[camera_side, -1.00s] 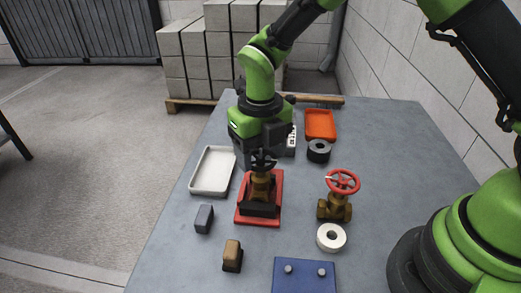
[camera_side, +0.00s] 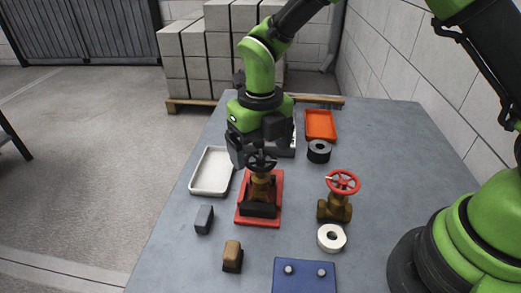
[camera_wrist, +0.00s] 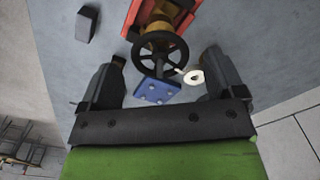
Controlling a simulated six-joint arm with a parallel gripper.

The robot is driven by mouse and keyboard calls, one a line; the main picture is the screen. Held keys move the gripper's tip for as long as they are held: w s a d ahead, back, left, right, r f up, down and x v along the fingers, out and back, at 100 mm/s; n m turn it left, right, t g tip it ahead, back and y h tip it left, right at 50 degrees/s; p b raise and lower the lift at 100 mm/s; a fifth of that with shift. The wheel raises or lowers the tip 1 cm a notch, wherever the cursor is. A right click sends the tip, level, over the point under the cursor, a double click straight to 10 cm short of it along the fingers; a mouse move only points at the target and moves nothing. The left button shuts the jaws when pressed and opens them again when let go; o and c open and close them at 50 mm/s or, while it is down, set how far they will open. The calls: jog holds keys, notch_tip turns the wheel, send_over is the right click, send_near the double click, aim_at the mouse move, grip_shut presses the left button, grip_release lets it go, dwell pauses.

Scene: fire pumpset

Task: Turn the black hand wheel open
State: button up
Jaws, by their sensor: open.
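The black hand wheel (camera_side: 262,163) sits on top of a brass valve (camera_side: 261,188) on a red base plate (camera_side: 246,216). My gripper (camera_side: 257,146) is over the wheel, pointing down. In the wrist view, the wheel (camera_wrist: 160,56) lies between the two spread fingers of my gripper (camera_wrist: 164,58), with a visible gap on each side. A small pale pointer (camera_wrist: 180,71) shows at the wheel's rim. My gripper is open and holds nothing. It hides part of the wheel's far side in the side view.
A second brass valve with a red wheel (camera_side: 342,182) stands to the right, with a white ring (camera_side: 331,238) before it. A white tray (camera_side: 211,189), grey block (camera_side: 204,219), brown block (camera_side: 232,257), blue plate (camera_side: 290,277), black ring (camera_side: 318,151) and orange tray (camera_side: 320,125) lie around.

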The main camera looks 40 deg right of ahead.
notch_tip(320, 180, up, 6)
jog(key=shift+r, duration=0.2)
jog(key=shift+s+d+r+m, duration=0.1)
jog(key=shift+r+m, duration=0.15)
jog(key=shift+m, duration=0.05)
jog(key=s+d+r+m+t+y, duration=0.1)
jog(key=s+d+r+m+t, duration=0.25)
jog(key=m, duration=0.55)
jog(key=s+d+r+m+y, duration=0.15)
jog(key=s+r+m, duration=0.25)
jog(key=r+m, duration=0.4)
jog(key=s+d+m+t, duration=0.3)
jog(key=s+m, duration=0.8)
jog(key=m, duration=1)
jog(key=shift+s+d+r+m+t, duration=0.15)
jog(key=shift+d+r+m+t, duration=0.2)
jog(key=shift+d, duration=0.15)
